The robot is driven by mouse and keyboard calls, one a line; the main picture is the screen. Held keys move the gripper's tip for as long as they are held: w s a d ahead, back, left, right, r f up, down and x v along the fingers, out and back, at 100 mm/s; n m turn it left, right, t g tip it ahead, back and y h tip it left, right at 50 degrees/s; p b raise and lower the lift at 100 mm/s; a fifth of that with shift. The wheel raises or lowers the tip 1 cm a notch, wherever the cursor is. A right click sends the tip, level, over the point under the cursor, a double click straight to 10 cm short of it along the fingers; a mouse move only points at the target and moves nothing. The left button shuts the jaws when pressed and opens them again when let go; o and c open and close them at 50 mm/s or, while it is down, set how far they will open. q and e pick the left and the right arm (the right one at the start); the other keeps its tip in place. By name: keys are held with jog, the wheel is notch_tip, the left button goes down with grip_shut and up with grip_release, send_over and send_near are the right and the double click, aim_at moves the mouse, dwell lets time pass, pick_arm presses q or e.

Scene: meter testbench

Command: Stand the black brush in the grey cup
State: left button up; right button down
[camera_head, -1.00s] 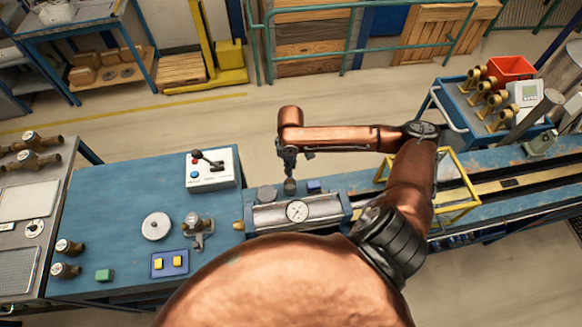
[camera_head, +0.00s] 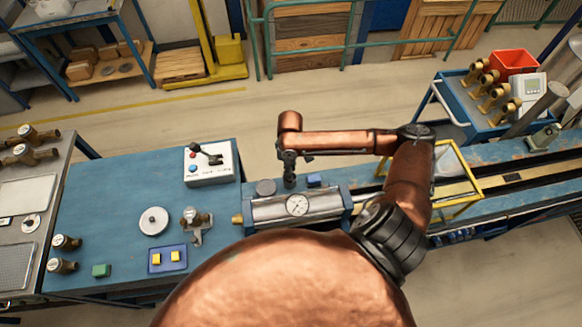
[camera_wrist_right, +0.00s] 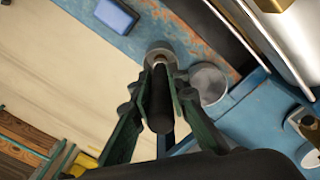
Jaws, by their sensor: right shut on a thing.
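My right gripper (camera_head: 289,178) points down over the far edge of the blue bench, behind the gauge cylinder. In the right wrist view its fingers (camera_wrist_right: 160,78) are shut on the black brush (camera_wrist_right: 160,108), a dark rod held between them. The grey cup (camera_wrist_right: 158,48) shows as a round rim directly beyond the brush's far end. I cannot tell whether that end is inside the cup or just above it. In the head view the gripper mostly hides the brush and cup. My left gripper is not in view.
A round grey dish (camera_wrist_right: 208,84) stands close beside the cup; it also shows in the head view (camera_head: 266,187). A small blue block (camera_head: 314,180) is on the other side. The gauge cylinder (camera_head: 298,206) lies in front. A switch box (camera_head: 208,163) stands left.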

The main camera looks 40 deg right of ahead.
jog(key=c, duration=1.8)
grip_release()
notch_tip(320, 180, up, 12)
